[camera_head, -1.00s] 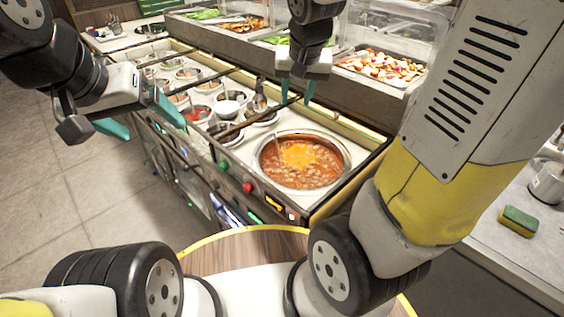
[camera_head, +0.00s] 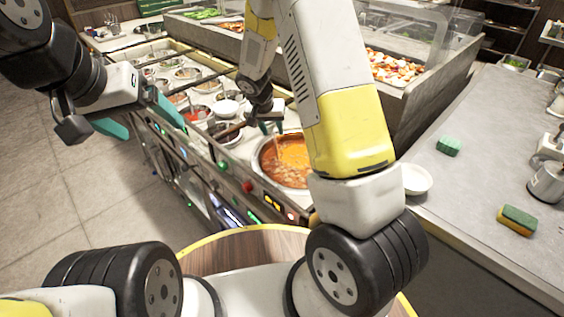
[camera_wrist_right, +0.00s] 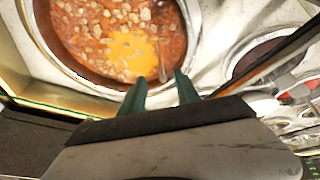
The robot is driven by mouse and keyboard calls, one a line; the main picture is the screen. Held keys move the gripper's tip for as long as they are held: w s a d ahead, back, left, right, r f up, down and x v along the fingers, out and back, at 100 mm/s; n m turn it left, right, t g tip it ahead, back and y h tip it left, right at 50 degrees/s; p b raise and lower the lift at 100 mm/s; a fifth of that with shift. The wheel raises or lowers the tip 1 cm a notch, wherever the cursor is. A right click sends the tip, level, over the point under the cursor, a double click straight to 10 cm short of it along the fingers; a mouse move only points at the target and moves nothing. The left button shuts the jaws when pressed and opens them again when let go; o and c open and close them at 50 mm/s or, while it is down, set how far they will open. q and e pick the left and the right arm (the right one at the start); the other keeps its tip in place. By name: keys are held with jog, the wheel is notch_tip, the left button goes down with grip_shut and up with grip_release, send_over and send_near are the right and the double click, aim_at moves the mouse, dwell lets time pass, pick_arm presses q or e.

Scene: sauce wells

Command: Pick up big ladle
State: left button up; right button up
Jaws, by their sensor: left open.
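A big round pot (camera_head: 270,177) of red-brown stew is set in the counter, with a yellow-orange patch on the stew. My right gripper (camera_head: 272,129) is at the pot's far side. My left gripper (camera_head: 157,130) is open and empty, left of the counter's small wells.
Several small sauce wells (camera_head: 197,114) lie left of the pot, with dark rails running across them. Food trays (camera_head: 390,66) stand behind under clear covers. A white bowl (camera_head: 415,180) and sponges (camera_head: 517,220) are on the right counter.

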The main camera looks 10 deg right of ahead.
aim_at(273, 133)
jog(key=x, duration=0.5)
jog(key=shift+w+a, duration=0.1)
jog(key=shift+w, duration=0.15)
jog(key=shift+r, duration=0.1)
grip_shut()
dwell(1.0)
